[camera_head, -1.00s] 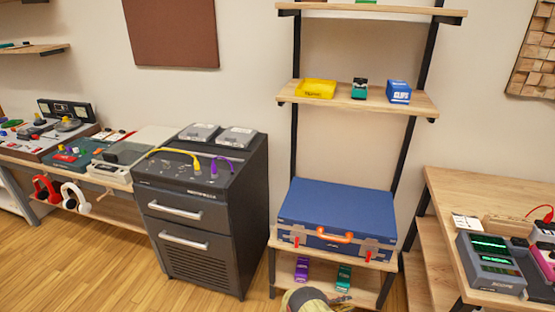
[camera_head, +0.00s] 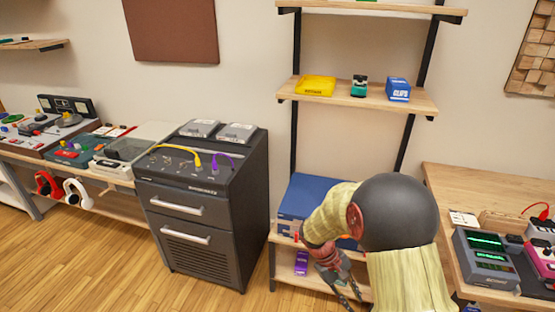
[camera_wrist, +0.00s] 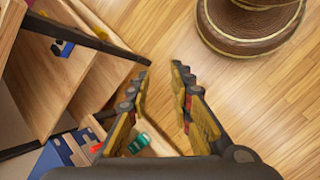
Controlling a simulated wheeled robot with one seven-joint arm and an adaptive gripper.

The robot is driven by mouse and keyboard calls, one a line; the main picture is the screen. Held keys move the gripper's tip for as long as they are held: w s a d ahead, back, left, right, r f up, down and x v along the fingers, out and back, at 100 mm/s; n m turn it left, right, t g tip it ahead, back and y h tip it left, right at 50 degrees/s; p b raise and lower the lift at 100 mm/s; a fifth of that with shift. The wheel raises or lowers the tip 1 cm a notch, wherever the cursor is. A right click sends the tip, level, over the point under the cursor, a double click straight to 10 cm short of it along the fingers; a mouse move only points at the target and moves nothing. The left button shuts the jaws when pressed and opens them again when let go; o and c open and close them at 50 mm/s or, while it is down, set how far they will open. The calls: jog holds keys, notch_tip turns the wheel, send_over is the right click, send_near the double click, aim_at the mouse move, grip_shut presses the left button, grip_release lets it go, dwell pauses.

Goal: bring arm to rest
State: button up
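My arm reaches across the right front of the shelf unit in the head view. My gripper (camera_head: 350,291) hangs in front of the low shelf, pointing downward. In the wrist view its two fingers (camera_wrist: 161,72) stand apart with only wood floor showing between the tips. It holds nothing. The blue case (camera_head: 303,190) lies on the shelf behind my arm, which hides much of it. A corner of the case (camera_wrist: 62,152) shows at the lower left of the wrist view.
A purple pedal (camera_head: 301,263) sits on the low shelf. A green pedal (camera_wrist: 138,144) shows beside the left finger. A dark cabinet (camera_head: 205,205) stands left; a wooden desk (camera_head: 450,190) with devices stands right. Floor at the front left is clear.

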jog(key=s+a+r+m+t+y+p, duration=0.1)
jog(key=s+r+t+y, duration=0.1)
jog(key=s+r, duration=0.4)
jog(key=s+a+r+m+t+y+p, duration=0.1)
jog(key=s+r+t, duration=0.3)
jog(key=r, duration=1.2)
jog(key=s+a+r+m+t+y+p, duration=0.1)
jog(key=s+r+m+t+y+p, duration=0.1)
jog(key=s+r, duration=0.7)
jog(key=shift+a+r+m+t+y, duration=0.3)
jog(key=shift+r+m+t+y, duration=0.15)
jog(key=shift+r, duration=0.45)
